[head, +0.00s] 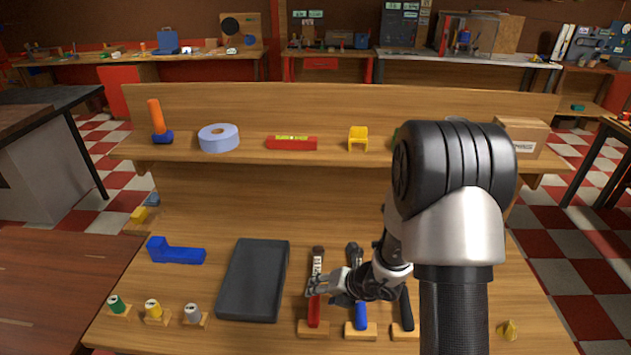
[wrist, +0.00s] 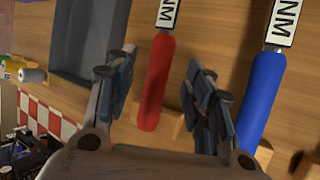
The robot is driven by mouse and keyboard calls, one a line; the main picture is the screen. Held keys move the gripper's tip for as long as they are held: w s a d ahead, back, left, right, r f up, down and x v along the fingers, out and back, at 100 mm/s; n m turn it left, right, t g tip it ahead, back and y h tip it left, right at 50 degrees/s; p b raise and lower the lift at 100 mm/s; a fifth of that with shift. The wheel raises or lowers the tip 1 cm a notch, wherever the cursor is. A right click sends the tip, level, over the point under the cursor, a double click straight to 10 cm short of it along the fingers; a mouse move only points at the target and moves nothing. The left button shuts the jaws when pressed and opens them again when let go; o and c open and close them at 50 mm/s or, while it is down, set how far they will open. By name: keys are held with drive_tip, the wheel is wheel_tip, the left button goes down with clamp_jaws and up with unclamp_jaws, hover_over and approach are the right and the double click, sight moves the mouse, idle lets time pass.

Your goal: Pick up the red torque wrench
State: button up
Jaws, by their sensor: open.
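The red torque wrench (head: 315,308) lies on the wooden bench, its red handle toward the front on a small wooden rest and its dark head toward the back. In the wrist view its red handle (wrist: 157,82) shows between my two fingers, with a white NM label above it. My gripper (head: 322,284) is over the wrench in the head view and hides part of it. In the wrist view my gripper (wrist: 160,90) is open, with one finger on each side of the red handle and visible gaps to both. I cannot tell its height above the handle.
A blue-handled wrench (head: 361,316) lies just right of the red one, also in the wrist view (wrist: 257,100). A black-handled wrench (head: 406,308) is further right. A dark grey tray (head: 253,280) lies to the left. A shelf (head: 260,155) runs behind.

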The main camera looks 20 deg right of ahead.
drive_tip(key=x, duration=0.2)
drive_tip(key=b+x, duration=0.1)
drive_tip(key=x, duration=0.1)
drive_tip(key=shift+w+f, duration=0.15)
drive_tip(key=shift+w, duration=0.25)
drive_tip(key=shift+c, duration=0.2)
clamp_jaws()
